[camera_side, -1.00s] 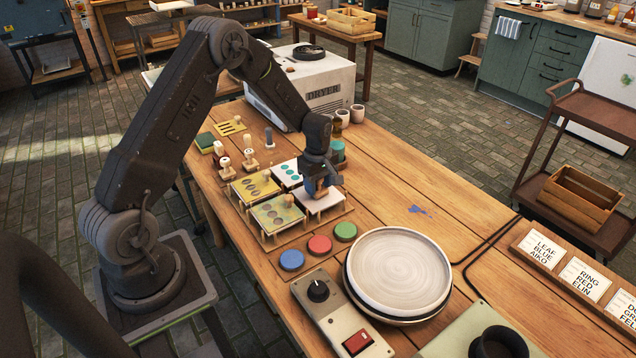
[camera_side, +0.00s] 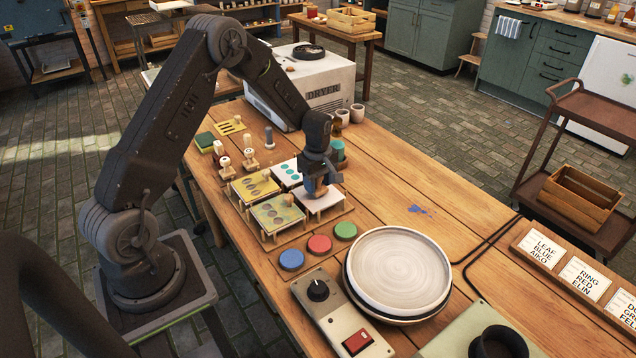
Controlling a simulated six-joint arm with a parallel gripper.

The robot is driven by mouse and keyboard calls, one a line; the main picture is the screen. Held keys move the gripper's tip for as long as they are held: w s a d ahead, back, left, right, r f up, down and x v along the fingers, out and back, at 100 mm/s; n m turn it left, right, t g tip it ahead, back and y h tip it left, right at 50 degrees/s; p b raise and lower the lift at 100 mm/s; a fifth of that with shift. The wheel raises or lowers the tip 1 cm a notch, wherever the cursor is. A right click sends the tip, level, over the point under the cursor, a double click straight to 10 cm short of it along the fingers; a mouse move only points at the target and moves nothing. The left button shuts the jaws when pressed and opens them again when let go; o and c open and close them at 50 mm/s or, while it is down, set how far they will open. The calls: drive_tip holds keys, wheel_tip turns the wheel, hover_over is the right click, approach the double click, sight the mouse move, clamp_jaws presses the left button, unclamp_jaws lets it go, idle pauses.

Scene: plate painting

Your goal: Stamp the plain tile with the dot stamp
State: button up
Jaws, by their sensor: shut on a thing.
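The plain white tile (camera_side: 330,204) lies on a small stand at the right of a group of tiles on the wooden table. My gripper (camera_side: 318,182) is right above this tile, pointing down. It is shut on a stamp (camera_side: 321,189) whose wooden lower part shows beneath the jaws. The stamp's bottom is at or very near the tile's top. I cannot tell if it touches, and its printing face is hidden.
Blue (camera_side: 291,260), red (camera_side: 319,244) and green (camera_side: 346,231) pads lie in front. A round wheel (camera_side: 400,270) is at right. The dryer (camera_side: 325,92) stands behind.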

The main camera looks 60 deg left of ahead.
drive_tip(key=shift+r, duration=3.25)
drive_tip(key=shift+w, duration=0.15)
